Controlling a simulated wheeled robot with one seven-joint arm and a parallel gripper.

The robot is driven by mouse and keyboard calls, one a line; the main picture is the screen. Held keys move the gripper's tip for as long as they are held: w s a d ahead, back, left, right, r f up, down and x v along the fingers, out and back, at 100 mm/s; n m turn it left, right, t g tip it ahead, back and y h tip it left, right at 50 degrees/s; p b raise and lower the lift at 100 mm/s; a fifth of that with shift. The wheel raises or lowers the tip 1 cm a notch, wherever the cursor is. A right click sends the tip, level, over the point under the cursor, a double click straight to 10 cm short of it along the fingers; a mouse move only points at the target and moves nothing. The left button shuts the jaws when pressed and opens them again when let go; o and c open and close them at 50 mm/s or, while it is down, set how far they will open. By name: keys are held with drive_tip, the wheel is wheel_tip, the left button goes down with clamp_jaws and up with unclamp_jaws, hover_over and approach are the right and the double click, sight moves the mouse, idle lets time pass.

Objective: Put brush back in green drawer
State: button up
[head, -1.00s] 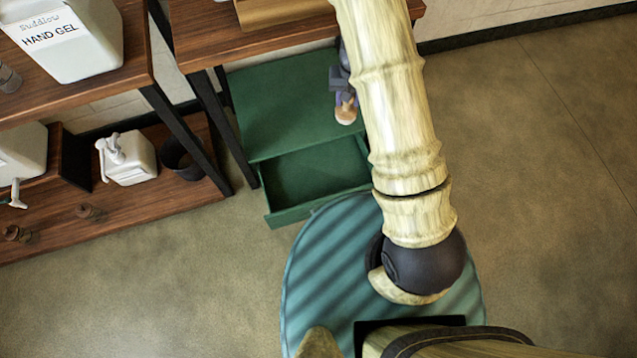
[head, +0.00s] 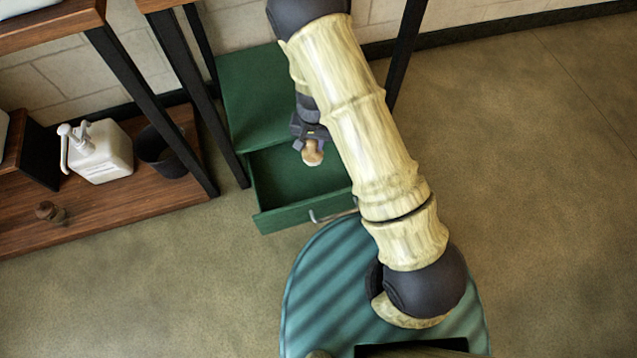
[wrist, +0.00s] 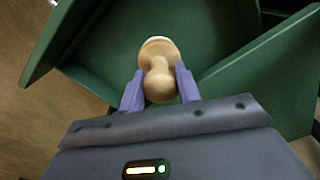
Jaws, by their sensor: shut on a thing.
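The green drawer (head: 283,219) is pulled open at the front of a green cabinet (head: 248,95), and its inside looks empty. My gripper (head: 309,146) is shut on the brush (head: 312,155), a small pale wooden piece with a rounded knob. In the head view the brush appears over the back part of the open drawer. In the wrist view the brush (wrist: 160,68) sits between the two purple fingers, its wider end pointing away from my gripper. The green drawer floor lies behind it. My arm covers the right side of the cabinet and part of the drawer.
A wooden shelf (head: 100,228) at left holds a white pump bottle (head: 103,152), a dark bucket (head: 163,152) and a small brown wooden item (head: 47,211). Dark table legs (head: 190,90) stand just left of the cabinet. The floor at right is clear.

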sight(309, 153)
drive_tip(key=f, duration=0.2)
drive_tip(key=a+f+b, duration=0.1)
drive_tip(key=shift+s, duration=0.3)
wheel_tip(309, 153, down, 6)
drive_tip(key=b, duration=0.4)
drive_tip(key=shift+f, duration=0.15)
wheel_tip(309, 153, down, 4)
drive_tip(key=b, duration=0.3)
drive_tip(key=o, duration=1.1)
drive_tip(key=shift+o, duration=0.2)
